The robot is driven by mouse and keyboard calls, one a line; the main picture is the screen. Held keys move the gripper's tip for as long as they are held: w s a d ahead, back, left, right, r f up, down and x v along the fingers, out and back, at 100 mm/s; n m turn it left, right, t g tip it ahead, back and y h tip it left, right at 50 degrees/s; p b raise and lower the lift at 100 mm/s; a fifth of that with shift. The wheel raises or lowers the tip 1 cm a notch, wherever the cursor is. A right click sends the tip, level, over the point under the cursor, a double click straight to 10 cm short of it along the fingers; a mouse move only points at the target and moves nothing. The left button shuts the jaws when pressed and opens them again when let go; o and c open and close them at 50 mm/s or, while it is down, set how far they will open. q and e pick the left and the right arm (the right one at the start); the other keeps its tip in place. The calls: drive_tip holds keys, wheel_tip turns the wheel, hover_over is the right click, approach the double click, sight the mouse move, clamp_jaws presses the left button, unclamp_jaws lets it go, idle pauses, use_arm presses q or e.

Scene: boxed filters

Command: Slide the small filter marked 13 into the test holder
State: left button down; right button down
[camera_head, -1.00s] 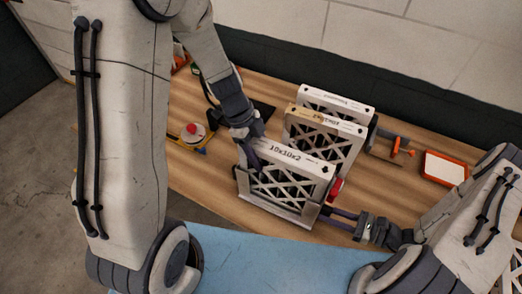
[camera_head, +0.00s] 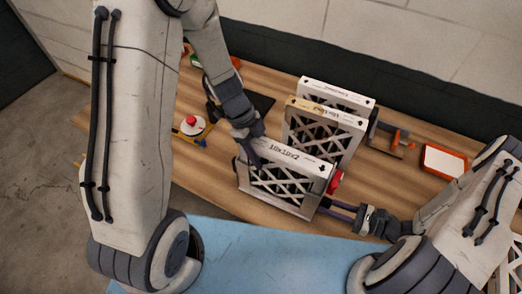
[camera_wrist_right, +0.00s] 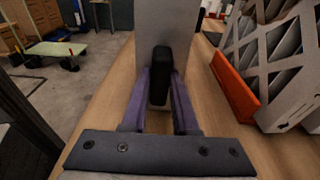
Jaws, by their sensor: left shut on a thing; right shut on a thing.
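A white-framed filter with a lattice face (camera_head: 285,183) and "10x10x2" on its top edge stands upright at the front of the bench. A "13" is not readable on it. My left gripper (camera_head: 252,155) is shut on its upper left part. The filter's lower part sits in the grey test holder (camera_head: 287,208), apparently between its side walls; how deep is hard to tell. My right gripper (camera_head: 325,204) is shut on a black handle at the holder's right side. In the right wrist view its purple fingers (camera_wrist_right: 158,95) pinch this black handle (camera_wrist_right: 160,72) against a grey panel (camera_wrist_right: 167,25).
Two more filters stand behind, one tan-topped (camera_head: 325,112) and one white-topped (camera_head: 338,94). A red-button device (camera_head: 192,125) is at left; an orange-rimmed tray (camera_head: 443,161) and a clamp-like tool (camera_head: 392,138) are at right.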

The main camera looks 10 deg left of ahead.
use_arm(q)
drive_tip(key=shift+f, duration=0.15)
drive_tip(key=shift+c, duration=0.7)
unclamp_jaws()
wheel_tip(320, 180, up, 25)
drive_tip(key=shift+s+d, duration=0.15)
drive_tip(key=shift+d, duration=0.3)
